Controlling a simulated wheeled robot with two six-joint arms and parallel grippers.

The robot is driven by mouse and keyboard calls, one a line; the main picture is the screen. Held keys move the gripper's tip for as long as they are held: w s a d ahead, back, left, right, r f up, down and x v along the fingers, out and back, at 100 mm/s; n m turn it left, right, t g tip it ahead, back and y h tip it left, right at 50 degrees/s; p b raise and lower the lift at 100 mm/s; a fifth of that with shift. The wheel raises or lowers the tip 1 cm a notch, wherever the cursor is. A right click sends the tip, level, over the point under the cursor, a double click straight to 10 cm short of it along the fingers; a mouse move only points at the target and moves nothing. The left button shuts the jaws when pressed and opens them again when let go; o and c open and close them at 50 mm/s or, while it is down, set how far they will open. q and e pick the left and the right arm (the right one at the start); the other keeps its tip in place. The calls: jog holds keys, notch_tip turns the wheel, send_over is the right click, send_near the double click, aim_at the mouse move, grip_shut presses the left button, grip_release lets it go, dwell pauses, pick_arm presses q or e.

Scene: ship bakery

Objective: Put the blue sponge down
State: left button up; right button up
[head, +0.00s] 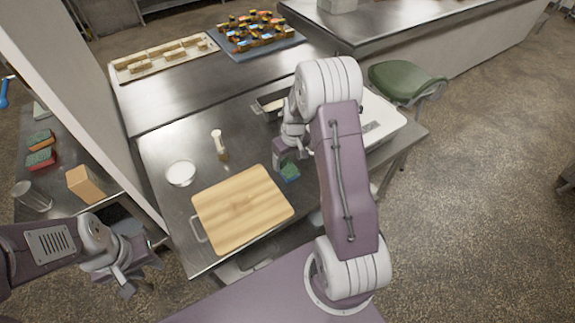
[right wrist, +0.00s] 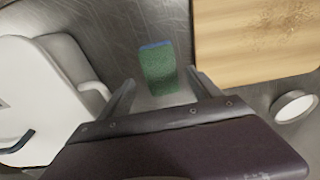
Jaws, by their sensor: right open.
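The blue sponge (head: 289,173) has a green upper face with a blue edge. It lies on the steel table just right of the wooden cutting board. In the right wrist view the sponge (right wrist: 158,70) shows ahead of and between the fingertips, with gaps on both sides. My right gripper (head: 283,159) is open by the sponge, and its arm partly covers that area in the head view. My left gripper (head: 140,277) is open and empty at the lower left, apart from the sponge.
The cutting board (head: 243,207) lies left of the sponge. A white bowl (head: 181,173) and a small shaker (head: 219,143) stand farther left. A white container (head: 385,122) is at the right. A side shelf holds other sponges (head: 40,158). Bare steel lies around the shaker.

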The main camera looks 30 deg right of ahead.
aim_at(290, 171)
notch_tip(290, 171, up, 8)
jog(key=s, duration=0.1)
jog(key=s+a+m, duration=0.1)
jog(key=s+a, duration=1)
jog(key=s, duration=0.5)
jog(key=shift+s+g, duration=0.15)
jog(key=shift+g, duration=0.15)
